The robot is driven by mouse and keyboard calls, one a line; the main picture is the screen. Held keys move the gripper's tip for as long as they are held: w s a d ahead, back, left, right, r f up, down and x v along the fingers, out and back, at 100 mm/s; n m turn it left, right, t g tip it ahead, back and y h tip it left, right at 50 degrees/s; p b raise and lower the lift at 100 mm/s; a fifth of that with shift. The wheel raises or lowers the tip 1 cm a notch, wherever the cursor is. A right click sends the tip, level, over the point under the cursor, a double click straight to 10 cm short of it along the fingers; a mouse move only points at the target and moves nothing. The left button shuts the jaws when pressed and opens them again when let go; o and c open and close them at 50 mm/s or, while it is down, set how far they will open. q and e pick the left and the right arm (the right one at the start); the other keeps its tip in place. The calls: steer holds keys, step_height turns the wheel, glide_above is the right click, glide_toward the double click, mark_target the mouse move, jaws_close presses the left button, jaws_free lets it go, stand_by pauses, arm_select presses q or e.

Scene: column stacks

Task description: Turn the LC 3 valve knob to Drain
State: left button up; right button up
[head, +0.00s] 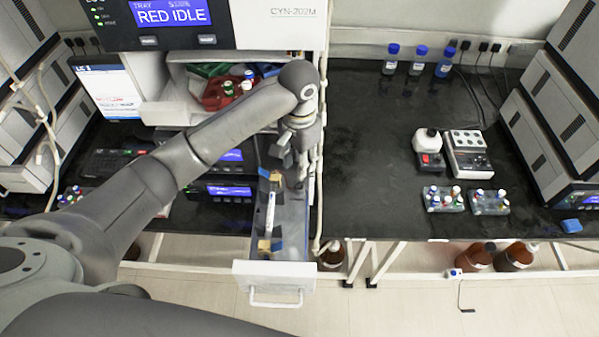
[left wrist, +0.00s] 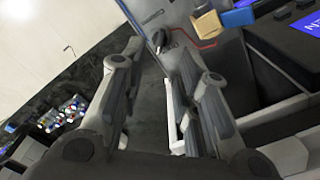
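My left gripper (head: 289,160) is over the pulled-out grey drawer (head: 291,215) under the CYN-202M unit. In the left wrist view, its two fingers (left wrist: 160,62) are apart with nothing between them. A small black knob (left wrist: 158,38) on a grey panel (left wrist: 195,42) shows just beyond the fingertips, apparently untouched. Its label is too small to read, so I cannot tell whether it is LC 3 or where it points. The knob cannot be made out in the head view. My right gripper is out of view.
A column (head: 270,207) with gold and blue end holders lies in the drawer, close to my gripper. The white drawer front (head: 274,272) sticks out past the bench edge. Bottles, vial racks and a small device stand on the right bench (head: 365,150).

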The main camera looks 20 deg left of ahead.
arm_select(q)
steer(key=shift+r, duration=2.35)
